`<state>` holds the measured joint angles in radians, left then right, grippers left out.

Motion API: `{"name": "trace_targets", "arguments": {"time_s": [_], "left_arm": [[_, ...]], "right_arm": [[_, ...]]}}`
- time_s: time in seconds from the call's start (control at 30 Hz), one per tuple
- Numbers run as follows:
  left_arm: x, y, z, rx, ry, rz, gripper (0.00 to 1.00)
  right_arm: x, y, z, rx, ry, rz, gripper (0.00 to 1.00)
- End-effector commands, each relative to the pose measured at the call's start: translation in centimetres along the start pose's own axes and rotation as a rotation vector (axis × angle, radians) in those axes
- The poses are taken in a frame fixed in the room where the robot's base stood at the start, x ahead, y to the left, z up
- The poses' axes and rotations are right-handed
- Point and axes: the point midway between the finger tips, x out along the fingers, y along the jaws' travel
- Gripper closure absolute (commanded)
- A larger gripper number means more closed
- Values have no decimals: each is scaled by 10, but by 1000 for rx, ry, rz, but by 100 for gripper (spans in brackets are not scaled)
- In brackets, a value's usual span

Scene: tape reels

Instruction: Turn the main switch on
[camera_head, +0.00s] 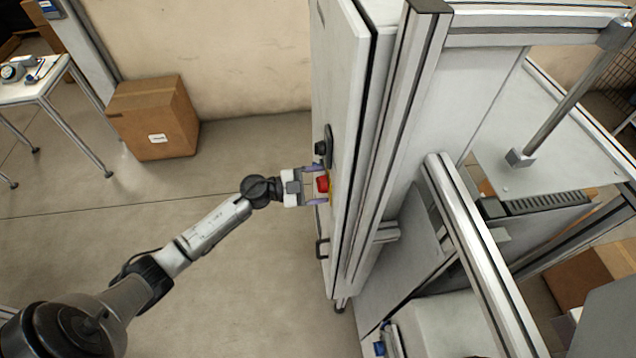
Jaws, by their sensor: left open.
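A red switch (322,184) sits on a yellow base on the left side panel of the tall grey cabinet (343,100). A black knob (321,148) on a dark plate is just above it in the picture. My left gripper (318,185) is open, with one finger above the red switch and one below it in the picture. Whether the fingers touch the switch I cannot tell. The yellow base is partly hidden. My right gripper is not in view.
A dark handle (321,248) sticks out lower on the cabinet panel. A cardboard box (153,117) stands by the back wall, and a white table (35,82) is at far left. Metal framing fills the right side.

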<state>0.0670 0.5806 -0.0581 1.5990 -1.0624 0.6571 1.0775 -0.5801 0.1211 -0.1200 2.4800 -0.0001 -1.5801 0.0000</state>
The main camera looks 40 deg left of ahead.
Motion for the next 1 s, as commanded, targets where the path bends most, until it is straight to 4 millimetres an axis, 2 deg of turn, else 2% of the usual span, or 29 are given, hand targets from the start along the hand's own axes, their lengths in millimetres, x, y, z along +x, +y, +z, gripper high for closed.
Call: {"name": "trace_targets", "arguments": {"time_s": [0.27, 0.77, 1.0], "left_arm": [[0, 0, 0, 0, 0, 0, 25], [0, 0, 0, 0, 0, 0, 73], [0, 0, 0, 26, 0, 1, 74]], "right_arm": [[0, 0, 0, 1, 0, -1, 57], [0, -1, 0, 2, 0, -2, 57], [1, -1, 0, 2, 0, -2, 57]]}}
